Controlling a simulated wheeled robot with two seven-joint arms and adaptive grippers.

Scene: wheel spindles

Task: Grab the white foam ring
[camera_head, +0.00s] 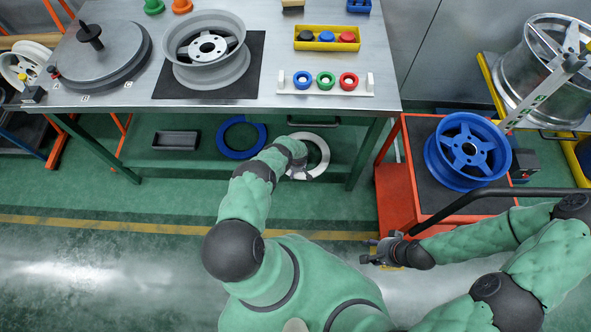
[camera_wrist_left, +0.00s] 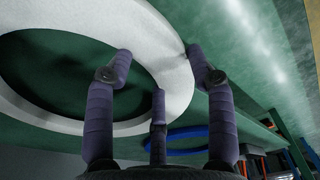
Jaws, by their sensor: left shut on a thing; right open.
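The white foam ring (camera_head: 323,152) is at the lower shelf under the workbench. My left gripper (camera_head: 299,172) is shut on the near left part of its rim; the hand and forearm hide some of the ring in the head view. In the left wrist view the white ring (camera_wrist_left: 172,75) is large and close, with the purple fingers of my left gripper (camera_wrist_left: 159,62) on both sides of its band. My right gripper (camera_head: 376,254) is open and empty, low in front of the orange cart.
A blue ring (camera_head: 224,139) and a dark tray (camera_head: 176,140) lie on the lower shelf, left of the white ring. The workbench (camera_head: 300,113) is above. The orange cart (camera_head: 397,198) carries a blue wheel (camera_head: 437,168). The green floor before the bench is clear.

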